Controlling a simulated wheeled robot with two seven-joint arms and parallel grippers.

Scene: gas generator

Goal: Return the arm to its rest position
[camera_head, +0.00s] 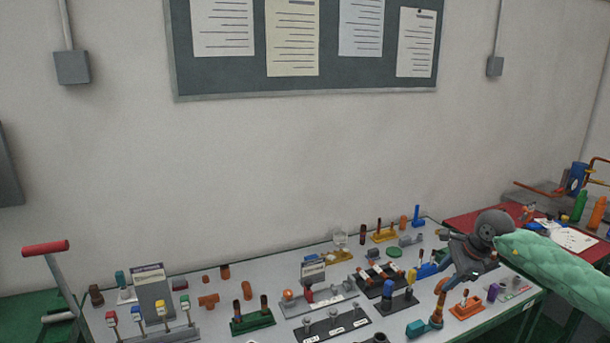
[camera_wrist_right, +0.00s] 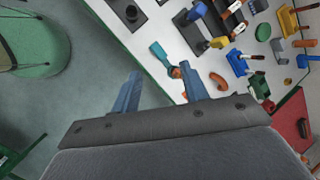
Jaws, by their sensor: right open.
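My right arm, in a green sleeve, comes in from the right in the head view. Its grey gripper (camera_head: 458,278) hangs over the right front part of the grey table (camera_head: 225,335). In the right wrist view the two blue-grey fingers of the right gripper (camera_wrist_right: 161,82) stand apart with nothing held between them. Beyond the fingers, a teal-ended piece (camera_wrist_right: 159,51) with an orange part lies near the table edge, partly hidden by one finger. It also shows in the head view, below the gripper. My left gripper is not in view.
Several small fittings and holders crowd the table, including a green block (camera_head: 252,322) and an orange block (camera_head: 467,308). A red table (camera_head: 470,222) stands at the right. Open floor (camera_wrist_right: 85,100) lies beside the table edge. A red-handled frame (camera_head: 46,248) is at left.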

